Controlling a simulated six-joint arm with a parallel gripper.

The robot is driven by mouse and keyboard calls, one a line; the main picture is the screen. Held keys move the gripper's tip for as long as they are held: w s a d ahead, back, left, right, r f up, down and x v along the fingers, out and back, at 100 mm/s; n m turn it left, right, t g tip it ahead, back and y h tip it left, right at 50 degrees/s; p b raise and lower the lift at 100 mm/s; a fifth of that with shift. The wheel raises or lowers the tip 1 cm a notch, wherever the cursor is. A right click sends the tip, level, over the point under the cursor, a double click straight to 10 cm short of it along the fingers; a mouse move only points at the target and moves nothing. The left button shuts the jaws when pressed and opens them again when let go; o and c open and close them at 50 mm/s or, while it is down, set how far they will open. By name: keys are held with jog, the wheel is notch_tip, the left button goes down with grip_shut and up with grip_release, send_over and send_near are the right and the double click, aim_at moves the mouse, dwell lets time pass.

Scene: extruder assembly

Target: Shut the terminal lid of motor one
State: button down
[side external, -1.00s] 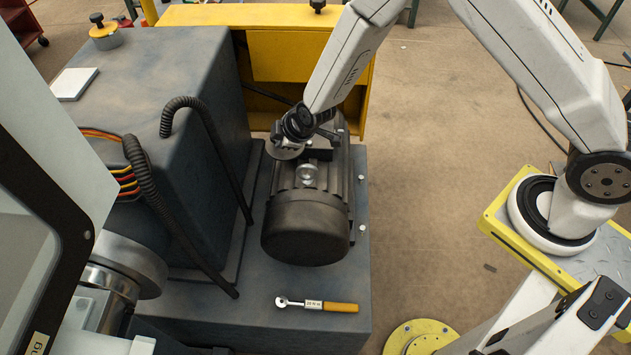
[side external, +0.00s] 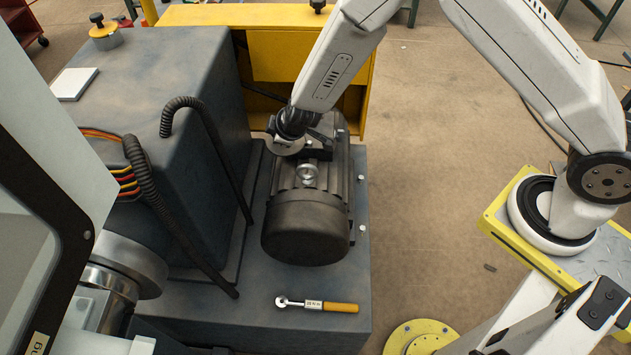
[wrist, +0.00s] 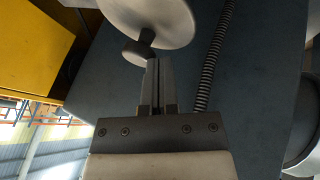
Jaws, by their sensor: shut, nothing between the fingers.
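Motor one appears to be the dark ribbed motor (side external: 308,220), lying on the grey base with its rounded end cover toward the camera. A dark raised part (side external: 322,138) stands on its far upper side, partly behind my arm; I cannot tell if it is the terminal lid or how far it stands open. My wrist is over the motor's far end, and the fingers are hard to make out in the side view. In the wrist view my gripper (wrist: 158,65) is shut and empty, its tips close to a pale disc (wrist: 172,18) with a dark hub; contact is unclear.
A large grey housing (side external: 150,70) with black hoses (side external: 215,150) stands left of the motor. A yellow frame (side external: 290,55) is behind. A yellow-handled ratchet (side external: 318,305) lies on the base in front. Open floor lies to the right.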

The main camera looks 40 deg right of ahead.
jog(key=shift+w+d+m+g+h, duration=0.1)
jog(key=shift+w+d+m+h, duration=0.25)
jog(key=shift+m, duration=0.4)
jog(key=shift+w+d+m+g+h, duration=0.1)
jog(key=shift+w+m+h, duration=0.35)
jog(key=shift+m, duration=0.25)
jog(key=shift+w+d+m+g+h, duration=0.1)
jog(key=shift+w+d+m+h, duration=0.25)
jog(key=shift+m, duration=0.4)
jog(key=shift+w+d+m+g+h, duration=0.15)
jog(key=shift+w+d+m+h, duration=0.15)
jog(key=shift+m, duration=0.2)
jog(key=shift+w+d+m+g+h, duration=0.1)
jog(key=shift+w+m+g+h, duration=0.05)
jog(key=shift+m+h, duration=0.3)
jog(key=d+m, duration=0.1)
jog(key=w+m+g+h, duration=0.1)
jog(key=m, duration=0.1)
jog(key=shift+d, duration=0.4)
jog(key=shift+w+d+m+g+h, duration=0.15)
jog(key=shift+d+m+g+h, duration=0.15)
jog(key=shift+d+m+g, duration=0.5)
jog(key=shift+d, duration=0.65)
jog(key=shift+d+m, duration=0.45)
jog(key=shift+m, duration=0.3)
jog(key=shift+d+h, duration=0.3)
jog(key=shift+d, duration=0.2)
jog(key=shift+a, duration=0.15)
